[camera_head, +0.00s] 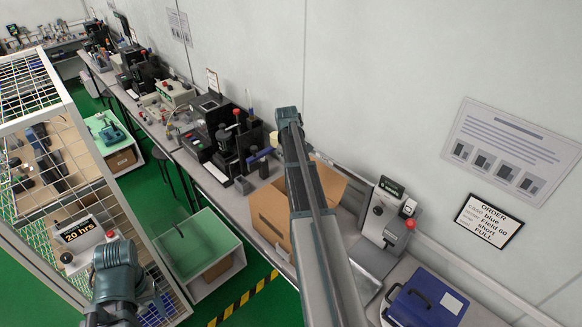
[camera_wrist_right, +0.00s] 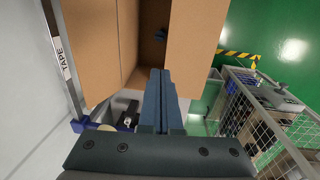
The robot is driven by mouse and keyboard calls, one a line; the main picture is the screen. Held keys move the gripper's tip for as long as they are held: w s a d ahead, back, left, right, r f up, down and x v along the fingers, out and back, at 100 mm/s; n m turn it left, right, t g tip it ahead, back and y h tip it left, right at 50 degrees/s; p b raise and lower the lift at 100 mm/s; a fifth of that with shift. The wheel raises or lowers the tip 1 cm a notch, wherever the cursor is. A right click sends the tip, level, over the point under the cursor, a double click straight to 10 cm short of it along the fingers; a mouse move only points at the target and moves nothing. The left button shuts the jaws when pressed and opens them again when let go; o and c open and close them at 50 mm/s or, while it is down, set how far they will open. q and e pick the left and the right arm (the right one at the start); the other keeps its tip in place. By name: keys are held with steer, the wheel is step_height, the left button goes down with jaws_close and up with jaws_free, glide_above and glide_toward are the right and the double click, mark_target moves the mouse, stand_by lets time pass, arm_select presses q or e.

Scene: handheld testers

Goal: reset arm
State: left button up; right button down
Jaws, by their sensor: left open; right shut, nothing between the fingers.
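My left gripper (camera_head: 122,284) shows low at the left in the head view, beside the wire cage. It is open, and its fingertips are hard to make out. My right arm (camera_head: 312,200) reaches up through the middle of the head view, across the cardboard box (camera_head: 268,213). In the right wrist view my right gripper (camera_wrist_right: 160,95) is shut, with its dark blue fingers together and nothing between them. The cardboard box (camera_wrist_right: 195,45) stands open beyond the fingers. A small dark blue item (camera_wrist_right: 160,34) shows inside it.
A bench with several testers runs along the wall. A grey tester (camera_head: 384,213) with a red button and a blue case (camera_head: 425,300) are at right. A wire cage (camera_head: 110,170) and a green-topped cart (camera_head: 197,243) stand at left. Green floor lies between.

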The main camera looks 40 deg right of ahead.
steer(key=s+a+f+n+b, duration=0.15)
steer(key=a+f+b, duration=0.25)
steer(key=a, duration=0.9)
steer(key=s+a+f+b, duration=0.2)
steer(key=a+f+b, duration=0.1)
steer(key=a, duration=1)
steer(key=s+a+f+b, duration=0.3)
steer(key=s+a, duration=0.4)
steer(key=a, duration=0.3)
steer(key=s+a+f+n+b, duration=0.1)
steer(key=s+a+f+b, duration=0.3)
steer(key=s+a, duration=0.4)
steer(key=a, duration=0.3)
steer(key=shift+a+f, duration=0.2)
